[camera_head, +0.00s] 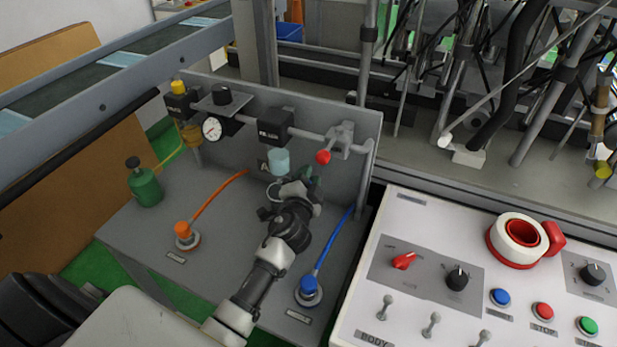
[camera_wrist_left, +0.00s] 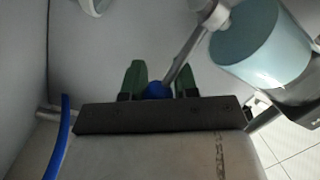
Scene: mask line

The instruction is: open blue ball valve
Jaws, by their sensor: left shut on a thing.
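My left gripper (camera_head: 306,182) reaches across the grey bench to the pipework on the panel. In the left wrist view its green fingertips (camera_wrist_left: 160,82) stand on either side of a blue ball knob (camera_wrist_left: 157,91), shut on it. The knob sits at the end of a metal lever (camera_wrist_left: 188,55) that slants up to the right to a fitting beside a pale blue-green cup (camera_wrist_left: 262,45). In the head view my wrist and gripper hide the blue knob. The right gripper is not in view.
A red ball lever (camera_head: 323,157) is just above my gripper. A gauge (camera_head: 212,129) and black regulator (camera_head: 274,127) line the pipe. Orange (camera_head: 183,229) and blue (camera_head: 309,286) hose fittings flank my forearm. A control panel (camera_head: 400,224) lies right. A green bottle (camera_head: 144,184) stands left.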

